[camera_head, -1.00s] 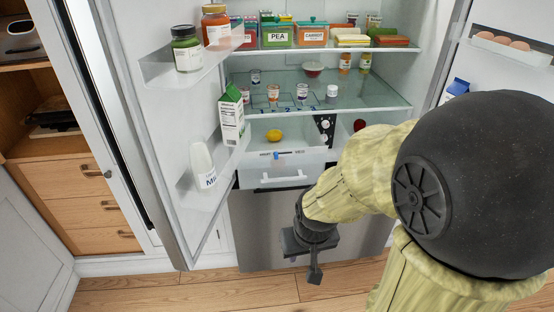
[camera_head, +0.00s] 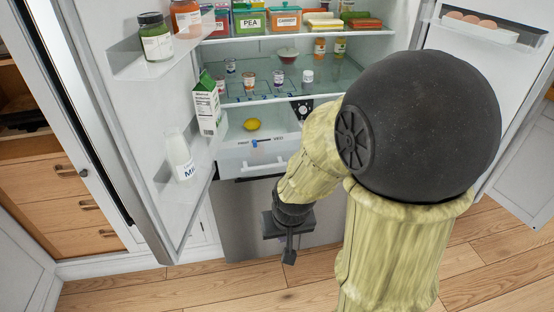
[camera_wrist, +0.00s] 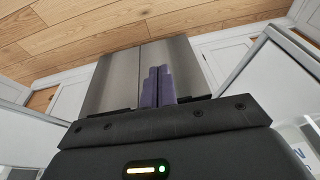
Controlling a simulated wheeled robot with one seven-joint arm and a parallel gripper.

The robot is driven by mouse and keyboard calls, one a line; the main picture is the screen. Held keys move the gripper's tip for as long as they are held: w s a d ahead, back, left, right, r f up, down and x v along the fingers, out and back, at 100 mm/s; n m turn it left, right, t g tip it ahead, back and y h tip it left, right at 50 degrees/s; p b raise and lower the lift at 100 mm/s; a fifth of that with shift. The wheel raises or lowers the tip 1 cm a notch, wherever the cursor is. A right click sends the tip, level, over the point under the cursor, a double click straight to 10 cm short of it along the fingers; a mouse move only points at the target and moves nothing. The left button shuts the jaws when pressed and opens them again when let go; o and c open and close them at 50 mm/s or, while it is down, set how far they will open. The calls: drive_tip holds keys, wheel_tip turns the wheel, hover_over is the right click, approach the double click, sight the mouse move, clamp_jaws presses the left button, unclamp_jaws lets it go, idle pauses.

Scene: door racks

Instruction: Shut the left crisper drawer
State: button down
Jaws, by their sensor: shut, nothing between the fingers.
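The left crisper drawer (camera_head: 240,160) is a pale clear-fronted bin low in the open fridge. It is pulled out past the shelf above, with a lemon (camera_head: 252,124) inside and a blue slider on its front. My gripper (camera_head: 289,256) points down in front of the steel lower door, below and to the right of the drawer front, and apart from it. Its fingers (camera_wrist: 158,88) are together and empty in the wrist view, with the steel panels beyond. My arm hides the right crisper drawer and part of the left drawer's right side.
The left fridge door (camera_head: 130,110) stands open with jars, a milk carton (camera_head: 206,104) and a milk bottle (camera_head: 179,154) on its shelves. The right door (camera_head: 490,90) is open too, holding eggs. The glass shelf (camera_head: 290,80) above holds small cups. The floor in front is clear.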

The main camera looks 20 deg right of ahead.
sight(282, 153)
drive_tip(key=w+a+f+m+t+y+b, duration=0.3)
drive_tip(key=w+f+m+t+y+b, duration=0.15)
drive_tip(key=w+f+m, duration=1.05)
drive_tip(key=w+d+r+m+t+h+b, duration=0.1)
drive_tip(key=w+d+r+m+t+h, duration=0.1)
drive_tip(key=d+m, duration=0.5)
drive_tip(key=w+d+r+m+t+h, duration=0.3)
drive_tip(key=w+d+m+t, duration=0.3)
drive_tip(key=m, duration=0.8)
drive_tip(key=shift+d+r+t+h+b, duration=0.2)
drive_tip(key=shift+d+t+h+b, duration=0.2)
drive_tip(key=shift+d+t+h, duration=0.6)
drive_tip(key=shift+a+t+y, duration=0.15)
drive_tip(key=shift+t+y, duration=0.1)
drive_tip(key=shift+y, duration=0.1)
drive_tip(key=w+p, duration=0.1)
drive_tip(key=w, duration=0.8)
drive_tip(key=w+d+p, duration=0.1)
drive_tip(key=w, duration=0.4)
drive_tip(key=shift+d+p, duration=0.1)
drive_tip(key=shift+p, duration=0.2)
